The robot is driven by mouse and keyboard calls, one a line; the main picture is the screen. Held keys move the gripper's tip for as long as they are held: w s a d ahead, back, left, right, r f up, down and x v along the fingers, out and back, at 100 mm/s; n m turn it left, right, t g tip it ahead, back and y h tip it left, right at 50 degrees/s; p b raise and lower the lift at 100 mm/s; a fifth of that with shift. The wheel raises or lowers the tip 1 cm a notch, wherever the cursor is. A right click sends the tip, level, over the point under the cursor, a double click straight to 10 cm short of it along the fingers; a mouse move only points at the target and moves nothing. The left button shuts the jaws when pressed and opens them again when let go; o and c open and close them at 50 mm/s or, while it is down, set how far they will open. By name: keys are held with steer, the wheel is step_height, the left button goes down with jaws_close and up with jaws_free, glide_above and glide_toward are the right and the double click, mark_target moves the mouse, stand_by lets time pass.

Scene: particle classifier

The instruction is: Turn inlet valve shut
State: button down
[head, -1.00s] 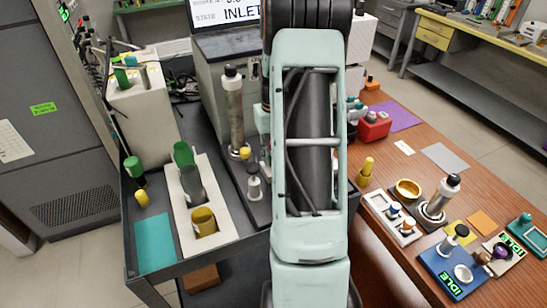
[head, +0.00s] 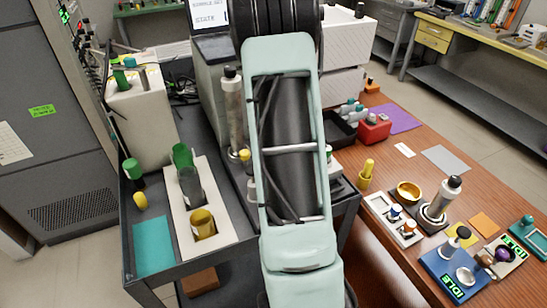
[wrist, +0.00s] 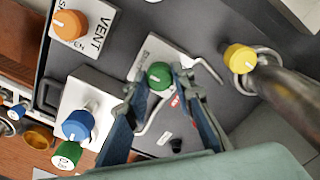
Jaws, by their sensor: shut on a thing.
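In the wrist view a round green knob (wrist: 158,74) stands on a pale plate (wrist: 178,57) with lettering too small to read. My gripper (wrist: 163,86) is shut on this green knob, with a blue-grey finger on each side of it. I cannot read which valve it is, nor tell its turn angle. In the head view my arm hides the gripper and the knob.
An orange knob (wrist: 70,24) sits on a plate marked VENT. A yellow knob (wrist: 240,58) and a metal cylinder (wrist: 285,95) stand close at the right.

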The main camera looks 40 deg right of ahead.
stand_by(0.5)
steer(key=c, duration=1.7)
jaws_free()
steer(key=shift+o, duration=0.2)
steer(key=shift+r, duration=0.15)
step_height(320, 180, up, 12)
